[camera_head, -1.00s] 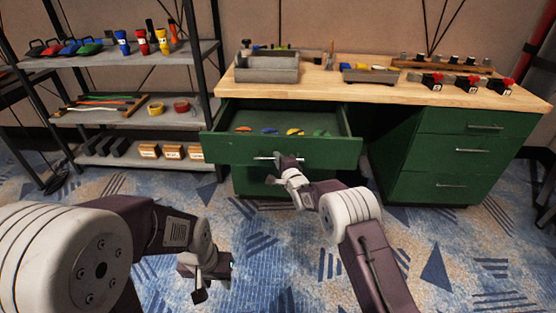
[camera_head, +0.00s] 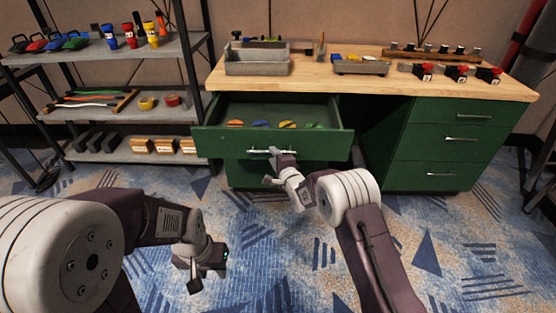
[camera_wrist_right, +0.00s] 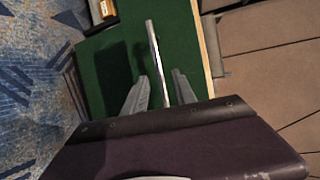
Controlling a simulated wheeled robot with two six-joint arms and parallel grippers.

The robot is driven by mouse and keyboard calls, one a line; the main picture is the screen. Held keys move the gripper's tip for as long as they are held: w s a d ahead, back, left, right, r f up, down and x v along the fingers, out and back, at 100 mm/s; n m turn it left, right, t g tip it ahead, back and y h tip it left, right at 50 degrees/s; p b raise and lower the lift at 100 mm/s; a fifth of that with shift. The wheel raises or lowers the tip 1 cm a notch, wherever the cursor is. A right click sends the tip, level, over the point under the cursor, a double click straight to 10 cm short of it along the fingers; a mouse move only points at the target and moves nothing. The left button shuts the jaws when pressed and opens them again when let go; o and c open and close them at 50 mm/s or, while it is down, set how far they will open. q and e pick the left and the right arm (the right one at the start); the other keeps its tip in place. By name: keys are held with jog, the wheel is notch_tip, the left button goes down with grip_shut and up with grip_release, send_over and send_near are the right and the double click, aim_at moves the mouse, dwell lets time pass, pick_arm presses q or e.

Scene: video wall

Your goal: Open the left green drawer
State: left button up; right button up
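The left green drawer (camera_head: 217,140) is the top one under the desk's left side. It is pulled out, with its inside and several small coloured items showing. Its silver handle (camera_head: 256,152) is on the front and also shows in the right wrist view (camera_wrist_right: 154,52). My right gripper (camera_head: 272,166) is at the handle. In the right wrist view my right gripper's fingers (camera_wrist_right: 160,90) are spread, with the handle's near end between them and gaps visible. My left gripper (camera_head: 206,274) hangs low over the carpet, away from the drawer; its finger opening is unclear.
A wooden desktop (camera_head: 310,80) above holds a grey bin (camera_head: 257,66), a small tray (camera_head: 360,68) and red-and-black items. Another green drawer stack (camera_head: 440,147) stands at the right. A grey shelf rack (camera_head: 120,118) stands at the left. The carpet in front is free.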

jog(key=v, duration=0.5)
jog(key=shift+b, duration=0.3)
